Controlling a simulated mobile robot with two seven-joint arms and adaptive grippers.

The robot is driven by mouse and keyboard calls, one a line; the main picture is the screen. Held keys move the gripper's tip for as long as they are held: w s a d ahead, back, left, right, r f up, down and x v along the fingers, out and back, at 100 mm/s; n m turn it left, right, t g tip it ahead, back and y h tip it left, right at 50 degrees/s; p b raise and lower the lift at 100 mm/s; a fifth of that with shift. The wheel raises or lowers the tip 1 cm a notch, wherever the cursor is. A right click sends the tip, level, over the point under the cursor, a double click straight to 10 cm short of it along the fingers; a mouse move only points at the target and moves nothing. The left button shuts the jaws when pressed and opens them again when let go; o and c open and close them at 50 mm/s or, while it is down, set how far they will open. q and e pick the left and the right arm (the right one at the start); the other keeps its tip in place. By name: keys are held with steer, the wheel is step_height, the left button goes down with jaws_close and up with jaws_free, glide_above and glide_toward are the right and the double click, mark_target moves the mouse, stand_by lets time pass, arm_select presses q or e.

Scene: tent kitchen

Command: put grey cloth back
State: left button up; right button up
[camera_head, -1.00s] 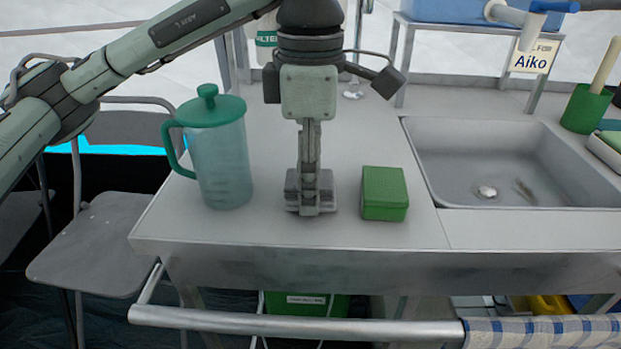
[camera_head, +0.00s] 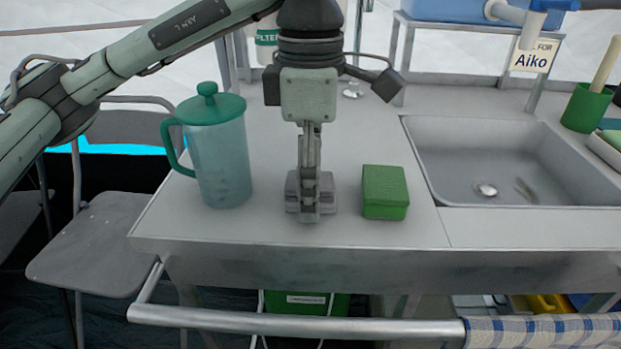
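My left gripper (camera_head: 310,195) points down at the front middle of the counter, between the teal jug and the green box. Its blocky grey finger ends are seen edge-on, so I cannot tell whether they are open or shut. They are at or just above the counter top. I cannot make out a grey cloth. A blue-and-white checked cloth (camera_head: 540,332) hangs on the front rail (camera_head: 300,322) at the lower right. My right gripper is not in view.
A teal lidded jug (camera_head: 222,165) stands left of the gripper and a green box (camera_head: 384,192) close to its right. The counter's front edge (camera_head: 300,262) is near. A grey chair (camera_head: 90,245) stands at left.

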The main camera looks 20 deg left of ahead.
arm_select(q)
steer(key=shift+r, duration=0.2)
step_height(320, 180, up, 12)
steer(key=p, duration=0.1)
steer(key=shift+p, duration=0.4)
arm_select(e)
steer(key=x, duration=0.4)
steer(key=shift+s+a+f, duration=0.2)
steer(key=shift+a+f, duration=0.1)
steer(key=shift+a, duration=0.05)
arm_select(q)
steer(key=shift+f, duration=0.1)
